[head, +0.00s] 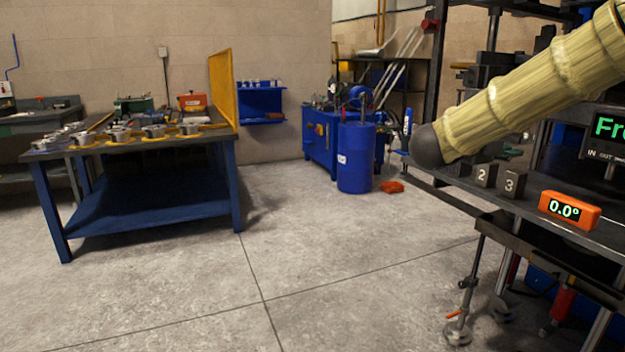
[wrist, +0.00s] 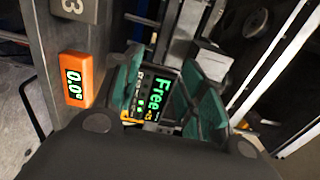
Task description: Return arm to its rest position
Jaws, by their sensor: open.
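My arm, in a ribbed beige sleeve, crosses the upper right of the head view and ends there in a dark rounded joint. My gripper (wrist: 162,95) shows in the wrist view with its two green-padded fingers spread apart and nothing between them. Beyond the gap is a dark display (wrist: 155,98) reading "Free" in green; part of it also shows at the right edge of the head view (head: 606,138). My gripper's fingers cannot be made out in the head view.
An orange digital gauge (head: 569,211) reading 0.0° sits on the press table (head: 540,205) beside small dark numbered blocks (head: 498,178). A blue workbench (head: 140,210) with metal parts stands left. A blue drum (head: 356,160) stands behind. The middle floor is clear.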

